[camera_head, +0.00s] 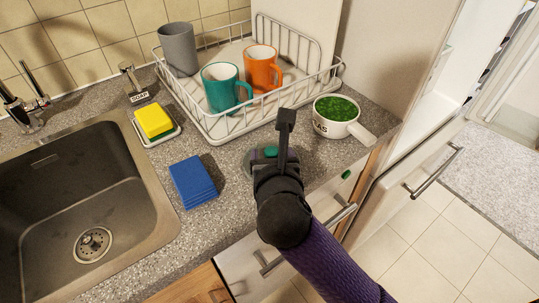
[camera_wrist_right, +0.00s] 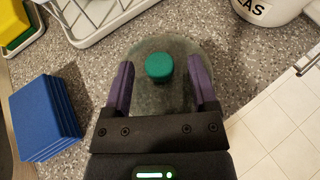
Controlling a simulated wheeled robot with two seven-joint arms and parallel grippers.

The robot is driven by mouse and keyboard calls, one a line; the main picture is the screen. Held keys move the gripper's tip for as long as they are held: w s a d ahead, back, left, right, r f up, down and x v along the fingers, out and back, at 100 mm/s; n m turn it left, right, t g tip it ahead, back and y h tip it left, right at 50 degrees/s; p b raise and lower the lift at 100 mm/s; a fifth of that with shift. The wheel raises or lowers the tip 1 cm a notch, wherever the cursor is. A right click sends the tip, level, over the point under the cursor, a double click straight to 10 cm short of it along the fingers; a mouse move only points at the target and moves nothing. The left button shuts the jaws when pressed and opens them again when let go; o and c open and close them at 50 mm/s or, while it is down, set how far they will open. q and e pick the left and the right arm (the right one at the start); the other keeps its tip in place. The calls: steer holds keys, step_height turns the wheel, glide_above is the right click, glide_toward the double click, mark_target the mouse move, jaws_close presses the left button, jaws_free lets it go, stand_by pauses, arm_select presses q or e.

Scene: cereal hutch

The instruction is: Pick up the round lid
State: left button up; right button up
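The round lid (camera_wrist_right: 150,100) is a clear, greyish disc with a teal knob (camera_wrist_right: 160,68), lying on the speckled counter. In the head view the lid (camera_head: 254,158) is mostly hidden behind my right gripper, with its knob (camera_head: 270,151) showing. My right gripper (camera_wrist_right: 160,66) is open above the lid, its purple fingers on either side of the knob and apart from it. In the head view the right gripper (camera_head: 272,160) reaches over the counter's front edge. My left gripper is not in view.
A white pot of peas (camera_head: 336,130) stands right of the lid, a blue sponge stack (camera_head: 193,182) left. Behind is a white dish rack (camera_head: 240,127) with teal, orange and grey cups. The sink (camera_head: 60,215) and a yellow-green sponge (camera_head: 154,121) are further left.

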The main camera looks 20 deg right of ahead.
steer(key=shift+w, duration=0.1)
steer(key=c, duration=0.5)
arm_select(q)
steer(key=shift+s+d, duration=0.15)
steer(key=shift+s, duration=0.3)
arm_select(e)
jaws_close()
